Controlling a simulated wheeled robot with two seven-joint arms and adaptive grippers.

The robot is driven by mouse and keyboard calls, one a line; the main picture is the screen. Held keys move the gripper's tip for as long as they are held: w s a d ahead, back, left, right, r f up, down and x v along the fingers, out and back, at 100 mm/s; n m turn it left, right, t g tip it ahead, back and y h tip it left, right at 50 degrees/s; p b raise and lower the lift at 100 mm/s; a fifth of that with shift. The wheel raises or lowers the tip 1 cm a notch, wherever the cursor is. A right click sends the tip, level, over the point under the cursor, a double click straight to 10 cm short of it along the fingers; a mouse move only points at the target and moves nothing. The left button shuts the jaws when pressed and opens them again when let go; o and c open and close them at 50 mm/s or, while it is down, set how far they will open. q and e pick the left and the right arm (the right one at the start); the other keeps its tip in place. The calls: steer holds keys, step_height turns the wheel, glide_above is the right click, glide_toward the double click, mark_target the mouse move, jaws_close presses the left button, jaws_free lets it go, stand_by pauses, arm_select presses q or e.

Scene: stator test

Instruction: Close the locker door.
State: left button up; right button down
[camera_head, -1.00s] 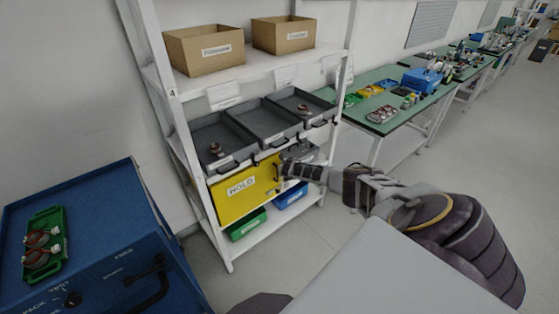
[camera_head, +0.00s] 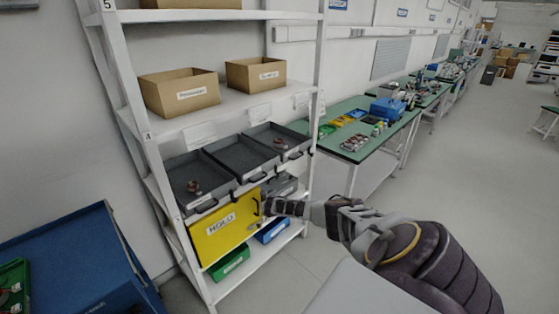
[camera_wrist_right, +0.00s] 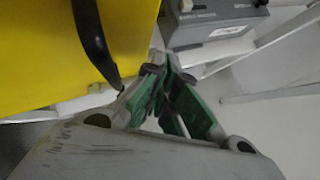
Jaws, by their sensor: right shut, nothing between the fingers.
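The yellow locker door (camera_head: 226,228), labelled HOLD, is on the shelving unit below the grey trays. It also fills the upper left of the right wrist view (camera_wrist_right: 50,50), with its black handle (camera_wrist_right: 92,40). I cannot tell whether it sits flush or slightly ajar. My right gripper (camera_head: 264,205) is at the door's right edge, by the handle. In the right wrist view its green-padded fingers (camera_wrist_right: 165,90) are together and empty, just right of the handle's lower end. Contact with the door is unclear. My left gripper is out of view.
A grey device (camera_wrist_right: 215,22) sits right of the door. Grey trays (camera_head: 235,160) are above it; green (camera_head: 229,262) and blue (camera_head: 272,230) bins are below. A blue cabinet (camera_head: 85,265) stands at left, a green-topped bench (camera_head: 352,145) at right. The floor between is clear.

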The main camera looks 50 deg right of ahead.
steer(key=s+r+p, duration=0.3)
steer(key=s+r, duration=0.4)
steer(key=s, duration=0.2)
stand_by(1.0)
steer(key=shift+m, duration=0.4)
stand_by(0.4)
